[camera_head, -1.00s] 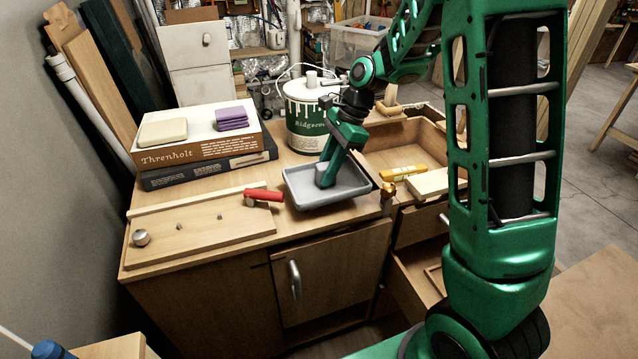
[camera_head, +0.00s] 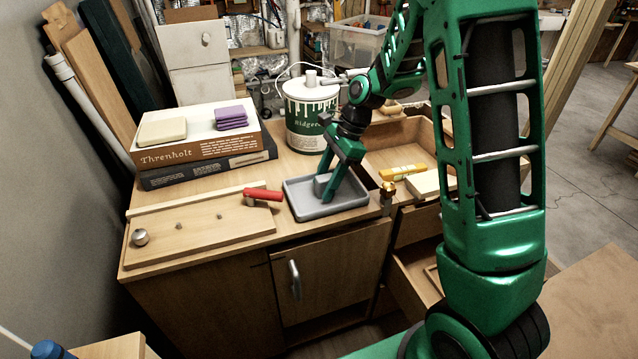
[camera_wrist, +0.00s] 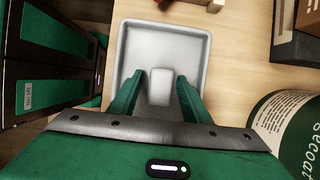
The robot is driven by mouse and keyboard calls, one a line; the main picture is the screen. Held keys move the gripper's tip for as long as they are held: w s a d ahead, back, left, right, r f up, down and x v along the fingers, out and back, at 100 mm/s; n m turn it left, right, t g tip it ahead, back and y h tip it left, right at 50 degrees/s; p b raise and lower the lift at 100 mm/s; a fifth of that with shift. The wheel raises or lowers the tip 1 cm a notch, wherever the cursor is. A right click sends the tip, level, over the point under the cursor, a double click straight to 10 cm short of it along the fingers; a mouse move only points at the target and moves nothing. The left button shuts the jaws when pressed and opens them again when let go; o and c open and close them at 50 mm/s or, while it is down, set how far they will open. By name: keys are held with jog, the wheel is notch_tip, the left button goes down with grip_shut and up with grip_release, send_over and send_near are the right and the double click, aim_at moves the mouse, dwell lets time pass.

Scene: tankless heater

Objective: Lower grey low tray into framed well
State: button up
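The grey low tray (camera_head: 345,203) has a raised rim and a grip block in its middle. In the head view it looks level, at the bench top's right front, beside the red-handled tool. It also shows in the wrist view (camera_wrist: 196,45), with the block upright between the fingers. I cannot make out a framed well; whatever lies under the tray is hidden.
A paint can (camera_head: 310,115) stands close behind the tray. A red-handled tool (camera_head: 263,195) is near its left side. A wooden board with pegs (camera_head: 200,232) and stacked boxes (camera_head: 205,150) lie farther left.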

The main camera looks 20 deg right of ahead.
jog(key=v, duration=1)
jog(key=s+d+n+h, duration=0.1)
jog(key=s+d+n, duration=0.3)
jog(key=s, duration=0.6)
jog(key=s+d+n+h, duration=0.1)
jog(key=s+d+n, duration=0.2)
jog(key=s, duration=0.8)
jog(key=s+d+r+n+h, duration=0.1)
jog(key=s+d+n, duration=0.3)
jog(key=s, duration=0.6)
jog(key=shift+s+d+n+h, duration=0.2)
jog(key=shift+d+n+h, duration=0.1)
jog(key=shift+d+h, duration=0.35)
jog(key=shift+r, duration=0.1)
jog(key=shift+a, duration=0.1)
jog(key=c, duration=0.3)
